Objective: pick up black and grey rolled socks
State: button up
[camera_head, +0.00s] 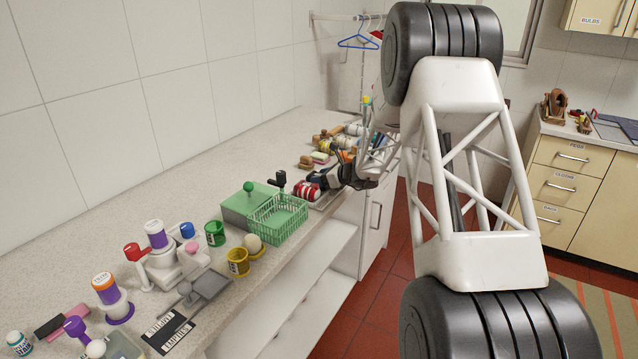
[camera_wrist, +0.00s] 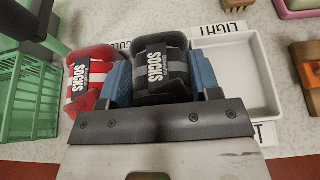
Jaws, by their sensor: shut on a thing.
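In the head view my gripper (camera_head: 330,180) is at the counter's front edge, and the black and grey socks cannot be made out clearly there. The red rolled socks (camera_wrist: 90,76) lie just left of my left finger; they also show in the head view (camera_head: 306,191). A white tray (camera_wrist: 252,75) lies under and beside the socks; I cannot tell whether the held socks touch it.
A green basket (camera_wrist: 22,95) stands left of the red socks; it also shows in the head view (camera_head: 277,219). A wooden item (camera_wrist: 306,68) and a pink-and-green block (camera_wrist: 296,8) lie right of the tray.

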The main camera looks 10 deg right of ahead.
jog(key=shift+r, duration=0.15)
notch_tip(320, 180, up, 10)
jog(key=shift+f, duration=0.15)
dwell(0.6)
jog(key=shift+s, duration=0.1)
dwell(0.5)
jog(key=s+a, duration=0.5)
jog(key=s, duration=0.6)
jog(key=s+a+f, duration=0.1)
jog(key=s+a, duration=0.4)
jog(key=s, duration=0.6)
jog(key=s+a, duration=0.5)
jog(key=s, duration=0.6)
jog(key=shift+s+a+f, duration=0.1)
jog(key=shift+f, duration=0.25)
jog(key=w, duration=0.5)
jog(key=w+a+f, duration=0.1)
jog(key=w, duration=1)
jog(key=shift+a+f, duration=0.25)
jog(key=shift+a, duration=0.05)
